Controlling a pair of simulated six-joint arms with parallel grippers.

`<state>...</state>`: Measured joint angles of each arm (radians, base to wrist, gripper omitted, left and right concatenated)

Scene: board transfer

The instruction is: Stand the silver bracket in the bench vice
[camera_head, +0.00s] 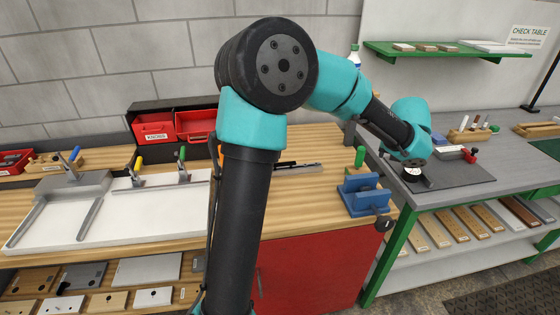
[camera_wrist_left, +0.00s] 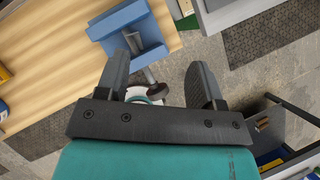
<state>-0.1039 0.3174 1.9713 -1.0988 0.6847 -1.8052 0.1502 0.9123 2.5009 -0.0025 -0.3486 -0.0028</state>
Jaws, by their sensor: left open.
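The blue bench vice (camera_head: 365,197) stands at the right end of the wooden bench, with a dark round handle knob. It also shows at the upper left of the left wrist view (camera_wrist_left: 125,22). My left gripper (camera_head: 415,178) is to the right of the vice, by the grey check table; its fingers are small and partly hidden in the head view. In the left wrist view its two dark fingers (camera_wrist_left: 160,58) are wide apart with nothing gripped. I cannot pick out the silver bracket with certainty. My right gripper is not in view.
My arm crosses the middle of the head view and hides part of the bench. A thin dark-and-silver item (camera_head: 298,167) lies left of the vice. A white fixture tray (camera_head: 130,212) with clamps is at left. A dark mat (camera_head: 462,174) lies on the check table.

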